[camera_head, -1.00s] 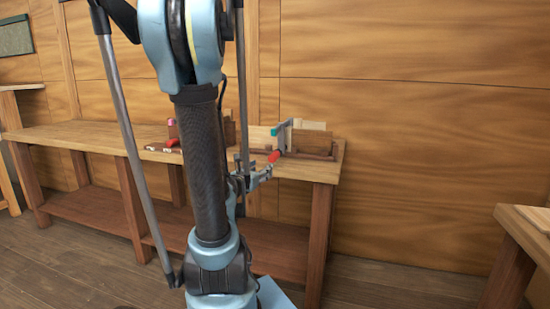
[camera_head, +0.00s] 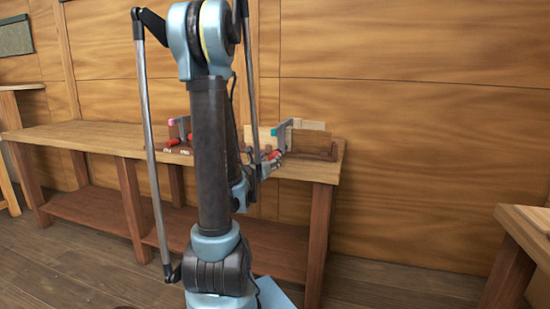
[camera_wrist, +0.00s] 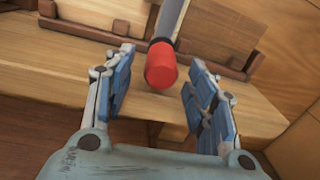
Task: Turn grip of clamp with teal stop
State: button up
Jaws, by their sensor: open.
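The clamp with the teal stop (camera_head: 274,132) is at the right end of the long bench, its grey bar rising beside a wooden board. Its red grip (camera_wrist: 161,65) shows end-on in the wrist view, between and just beyond the open fingers of my gripper (camera_wrist: 160,98). There is a gap on both sides of the grip, and neither finger appears to touch it. In the head view my gripper (camera_head: 264,163) is at the bench's front edge by the red grip (camera_head: 273,155), partly hidden behind my arm.
The wooden bench (camera_head: 85,136) runs along the plank wall. Another clamp with a pink stop (camera_head: 171,122) and a red grip (camera_head: 172,142) stands left of my arm. A second table (camera_head: 528,232) is at the right edge. Floor between them is clear.

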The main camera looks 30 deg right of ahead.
jog(key=x, duration=0.7)
jog(key=shift+w+d, duration=0.2)
jog(key=shift+d, duration=0.1)
jog(key=shift+c, duration=0.6)
jog(key=c, duration=1)
